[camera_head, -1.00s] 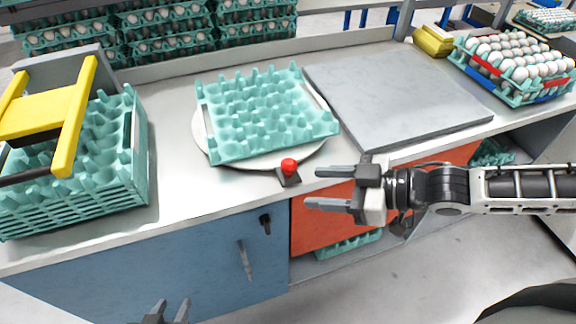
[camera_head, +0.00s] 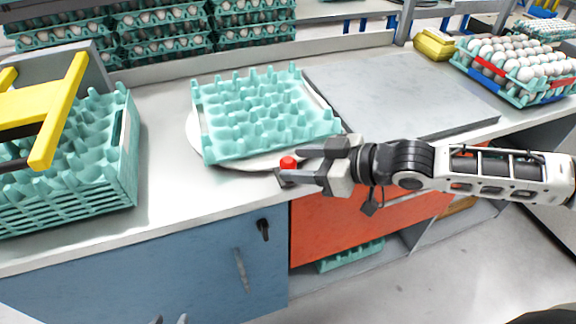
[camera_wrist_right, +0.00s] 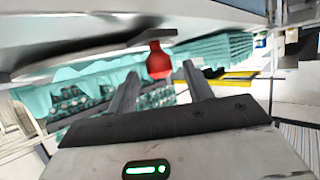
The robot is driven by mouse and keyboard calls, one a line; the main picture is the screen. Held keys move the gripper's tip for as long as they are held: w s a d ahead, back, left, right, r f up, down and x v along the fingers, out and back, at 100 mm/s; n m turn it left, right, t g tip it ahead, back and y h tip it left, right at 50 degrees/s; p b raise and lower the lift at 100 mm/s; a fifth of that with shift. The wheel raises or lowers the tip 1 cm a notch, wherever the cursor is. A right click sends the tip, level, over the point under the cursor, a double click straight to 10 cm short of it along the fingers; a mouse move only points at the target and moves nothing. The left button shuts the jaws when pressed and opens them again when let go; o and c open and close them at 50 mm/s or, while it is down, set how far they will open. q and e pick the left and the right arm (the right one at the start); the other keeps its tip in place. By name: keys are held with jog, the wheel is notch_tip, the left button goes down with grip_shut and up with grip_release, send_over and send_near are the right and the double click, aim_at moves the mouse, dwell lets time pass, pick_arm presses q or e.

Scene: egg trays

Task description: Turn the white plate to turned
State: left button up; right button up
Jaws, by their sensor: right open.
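The white plate (camera_head: 194,138) is a round disc on the bench, mostly hidden under an empty teal egg tray (camera_head: 262,110). A red knob (camera_head: 288,162) sits on a small dark tab at its front edge. The red knob also shows in the right wrist view (camera_wrist_right: 158,62). My right gripper (camera_head: 291,166) is open at the knob. In the wrist view the knob is between its fingertips; I cannot tell whether they touch it. My left gripper (camera_head: 170,319) barely shows at the bottom edge, so its opening is unclear.
A stack of teal trays (camera_head: 75,175) with a yellow-handled device (camera_head: 40,110) stands left. A grey slab (camera_head: 400,95) lies right of the plate. A tray of eggs (camera_head: 515,65) and a yellow object (camera_head: 433,44) are at the back right. A blue cabinet front (camera_head: 150,265) is below.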

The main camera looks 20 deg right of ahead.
aim_at(293, 163)
jog(key=shift+x, duration=1.6)
grip_shut()
jog(key=shift+a, duration=0.15)
